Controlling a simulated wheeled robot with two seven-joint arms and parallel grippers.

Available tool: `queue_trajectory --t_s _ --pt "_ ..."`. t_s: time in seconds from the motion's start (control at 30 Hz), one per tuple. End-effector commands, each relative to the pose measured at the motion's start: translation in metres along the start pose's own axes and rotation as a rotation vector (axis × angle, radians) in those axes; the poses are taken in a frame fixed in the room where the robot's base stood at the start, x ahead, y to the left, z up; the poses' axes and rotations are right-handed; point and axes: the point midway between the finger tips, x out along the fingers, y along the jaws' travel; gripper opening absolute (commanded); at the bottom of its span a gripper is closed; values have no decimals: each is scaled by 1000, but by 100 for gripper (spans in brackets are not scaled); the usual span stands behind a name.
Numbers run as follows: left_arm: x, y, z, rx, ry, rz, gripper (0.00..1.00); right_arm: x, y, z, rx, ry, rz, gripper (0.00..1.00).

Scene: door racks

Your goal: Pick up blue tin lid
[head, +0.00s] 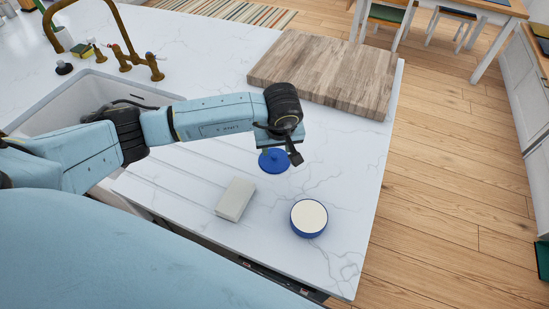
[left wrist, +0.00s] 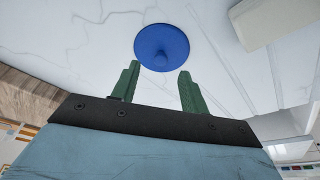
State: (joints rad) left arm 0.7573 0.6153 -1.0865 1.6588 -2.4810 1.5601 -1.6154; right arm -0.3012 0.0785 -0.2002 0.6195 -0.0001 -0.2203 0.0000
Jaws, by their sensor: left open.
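The blue tin lid (head: 274,161) is a round disc lying on the white marble counter, partly hidden by my left gripper in the head view. A blue round tin (head: 308,218) with a cream top surface stands nearer the front of the counter. My right gripper is not in view.
A pale grey block (head: 236,199) lies left of the tin; a wooden board (head: 325,75) lies at the back right. The sink (head: 75,105) with brass taps (head: 125,60) is at the left. The counter's right edge drops to a wooden floor.

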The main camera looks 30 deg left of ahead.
Motion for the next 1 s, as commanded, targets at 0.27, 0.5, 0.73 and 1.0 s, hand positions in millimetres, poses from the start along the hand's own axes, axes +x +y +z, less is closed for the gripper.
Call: queue_trajectory --t_s 0.27,0.5,0.73,1.0 --pt "30 -3 -5 -3 -5 -3 45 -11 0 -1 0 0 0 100" --pt "51 -2 -6 -2 -2 3 45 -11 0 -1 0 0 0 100" --pt "52 -2 -6 -1 -2 3 43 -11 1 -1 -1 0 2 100" --pt "52 -2 -6 -1 -2 3 8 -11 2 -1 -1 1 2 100"
